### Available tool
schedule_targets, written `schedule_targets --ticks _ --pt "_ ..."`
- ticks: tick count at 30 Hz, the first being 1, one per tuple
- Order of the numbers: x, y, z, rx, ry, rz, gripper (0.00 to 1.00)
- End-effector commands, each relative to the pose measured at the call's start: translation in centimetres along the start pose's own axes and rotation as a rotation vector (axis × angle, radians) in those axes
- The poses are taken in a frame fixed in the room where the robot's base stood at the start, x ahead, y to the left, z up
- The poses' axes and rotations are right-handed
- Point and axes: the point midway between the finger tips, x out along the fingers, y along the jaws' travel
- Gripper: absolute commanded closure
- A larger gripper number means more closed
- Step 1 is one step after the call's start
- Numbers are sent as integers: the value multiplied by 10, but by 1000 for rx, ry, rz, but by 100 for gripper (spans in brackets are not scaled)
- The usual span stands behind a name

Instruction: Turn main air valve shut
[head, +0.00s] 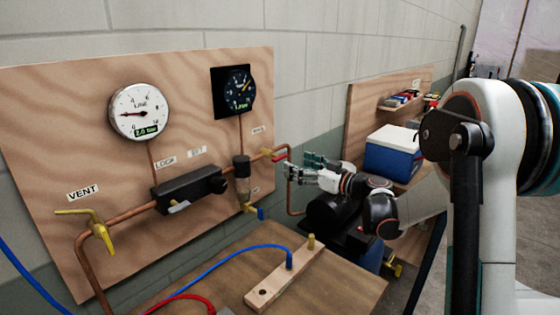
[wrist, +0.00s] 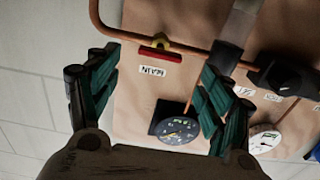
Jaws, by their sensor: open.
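The main air valve shows in the head view as a yellow body with a red lever handle (head: 280,156), on the copper pipe at the board's right edge. In the wrist view the red handle (wrist: 160,54) lies along the pipe, above the upside-down "MAIN" label (wrist: 153,71). My gripper (head: 302,167) is open and empty, just right of the valve in the head view. In the wrist view my gripper's teal fingers (wrist: 162,66) stand wide apart, one on each side of the handle. I see no contact; the remaining distance is hard to tell.
The plywood board (head: 60,130) carries a white gauge (head: 139,112), a dark gauge (head: 234,91), a black lockout block (head: 185,190), a filter (head: 242,178) and a yellow vent valve (head: 98,232). A wooden bench (head: 340,285) with hoses stands below. A blue cooler (head: 392,155) is behind my arm.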

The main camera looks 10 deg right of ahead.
Motion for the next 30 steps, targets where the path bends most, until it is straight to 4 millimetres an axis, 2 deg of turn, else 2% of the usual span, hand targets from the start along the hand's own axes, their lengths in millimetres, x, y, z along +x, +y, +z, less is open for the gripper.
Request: schedule_targets --ticks 1,6,12,18,26,29,30 --pt "12 -1 2 0 0 -4 27" --pt "44 -1 2 0 0 -3 27" --pt "72 0 1 0 -1 -2 27" --pt "84 0 0 0 -1 -1 27" --pt "85 0 0 0 -1 0 27" --pt "85 0 0 0 -1 0 45" --pt "85 0 0 0 -1 0 54"
